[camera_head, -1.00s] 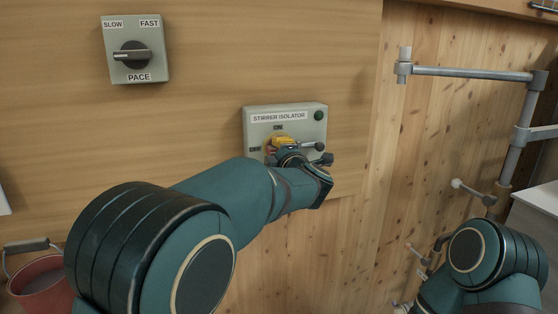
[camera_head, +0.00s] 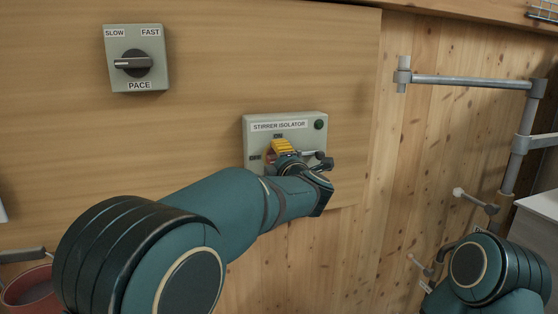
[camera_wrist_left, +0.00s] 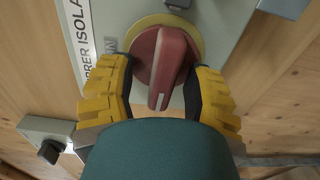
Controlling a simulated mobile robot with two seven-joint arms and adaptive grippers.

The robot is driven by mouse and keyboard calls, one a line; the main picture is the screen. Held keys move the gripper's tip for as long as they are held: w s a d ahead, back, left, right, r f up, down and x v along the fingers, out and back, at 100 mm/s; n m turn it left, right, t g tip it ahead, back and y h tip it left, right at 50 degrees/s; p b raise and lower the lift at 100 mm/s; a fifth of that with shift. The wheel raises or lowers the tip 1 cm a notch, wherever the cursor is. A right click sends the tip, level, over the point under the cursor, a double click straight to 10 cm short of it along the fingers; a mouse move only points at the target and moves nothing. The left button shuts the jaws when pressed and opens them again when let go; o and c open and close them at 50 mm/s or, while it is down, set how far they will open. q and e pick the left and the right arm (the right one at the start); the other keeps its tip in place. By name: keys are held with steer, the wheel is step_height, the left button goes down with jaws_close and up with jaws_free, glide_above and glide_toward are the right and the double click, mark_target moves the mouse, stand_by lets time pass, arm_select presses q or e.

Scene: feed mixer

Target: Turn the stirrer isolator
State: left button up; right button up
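The stirrer isolator (camera_head: 310,132) is a grey box on the wooden wall, with a dark green round lamp at its upper right. Its red knob (camera_wrist_left: 163,62) on a yellow disc fills the middle of the left wrist view. In the head view my arm and gripper mostly hide the knob. My left gripper (camera_wrist_left: 160,100) has its yellow fingers on either side of the knob's raised bar. The right finger is close to the bar, and a gap shows on the left; contact is unclear. My right gripper is out of view; only that arm shows at the lower right.
A grey pace switch box (camera_head: 150,80) is on the wall at upper left. A metal pipe rail (camera_head: 470,82) stands out at the right. A red bucket (camera_head: 32,290) is at the lower left. A white surface (camera_head: 540,208) is at the right edge.

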arm_select(q)
steer(key=v, duration=1.2)
steer(key=a+f+m+g+h, duration=0.2)
steer(key=a+f+m, duration=0.15)
steer(key=f, duration=0.75)
steer(key=a+f+m+g+h, duration=0.25)
steer(key=f+m, duration=0.25)
steer(key=f, duration=0.6)
steer(key=a+f+m+g+h, duration=0.1)
steer(key=a+f+m, duration=0.25)
steer(key=f, duration=0.75)
steer(key=s+a+f+m+g+h, duration=0.25)
steer(key=s+f+m+g, duration=0.25)
steer(key=s+f, duration=0.7)
steer(key=s+a+f+m+g+h, duration=0.1)
steer(key=s+f+m+g, duration=0.2)
steer(key=s, duration=1)
step_height(320, 180, down, 4)
steer(key=shift+s+f+g, duration=0.15)
steer(key=shift+s+g, duration=0.15)
steer(key=shift+g, duration=0.75)
